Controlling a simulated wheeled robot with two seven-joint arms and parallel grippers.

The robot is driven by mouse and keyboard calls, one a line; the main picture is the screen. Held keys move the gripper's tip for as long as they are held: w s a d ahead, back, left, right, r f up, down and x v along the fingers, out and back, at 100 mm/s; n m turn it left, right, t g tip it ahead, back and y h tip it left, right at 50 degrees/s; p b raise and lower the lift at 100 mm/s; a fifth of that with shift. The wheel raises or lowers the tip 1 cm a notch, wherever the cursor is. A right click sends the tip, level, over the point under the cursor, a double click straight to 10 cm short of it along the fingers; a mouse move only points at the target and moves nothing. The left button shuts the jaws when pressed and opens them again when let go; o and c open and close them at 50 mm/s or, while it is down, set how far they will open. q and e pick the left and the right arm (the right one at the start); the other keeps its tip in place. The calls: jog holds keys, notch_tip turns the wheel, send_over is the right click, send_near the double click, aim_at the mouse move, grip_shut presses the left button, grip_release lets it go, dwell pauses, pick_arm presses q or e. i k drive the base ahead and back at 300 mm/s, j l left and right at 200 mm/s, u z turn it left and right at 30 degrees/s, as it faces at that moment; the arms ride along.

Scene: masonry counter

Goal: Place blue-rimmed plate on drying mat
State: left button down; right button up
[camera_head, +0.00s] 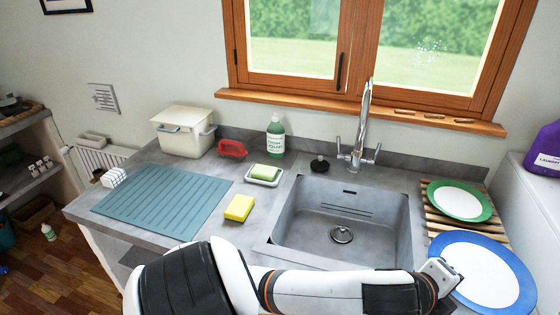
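The blue-rimmed plate (522,268), white in the middle, is at the right front, beside the sink and over the front end of the wooden rack. My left arm reaches across the front of the counter from the lower left. My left gripper (442,272) is at the plate's left rim and overlaps it in the picture. Its fingertips are too small and covered to show whether they grip the rim. The drying mat (165,197), blue-green and ribbed, lies flat on the counter at the left. My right gripper is not in view.
The sink (340,215) with its tall tap (362,130) lies between plate and mat. A green-rimmed plate (484,204) is on the slatted rack (432,212). A yellow sponge (239,208), soap dish (264,180) and white block (114,177) border the mat, whose middle is clear.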

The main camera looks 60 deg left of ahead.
aim_at(164, 195)
jog(key=k+j+u, duration=0.15)
jog(key=u, duration=0.3)
jog(key=j+u, duration=0.4)
jog(key=k+j+u, duration=0.15)
jog(key=u, duration=0.3)
jog(key=j+u, duration=0.3)
jog(key=j, duration=1.6)
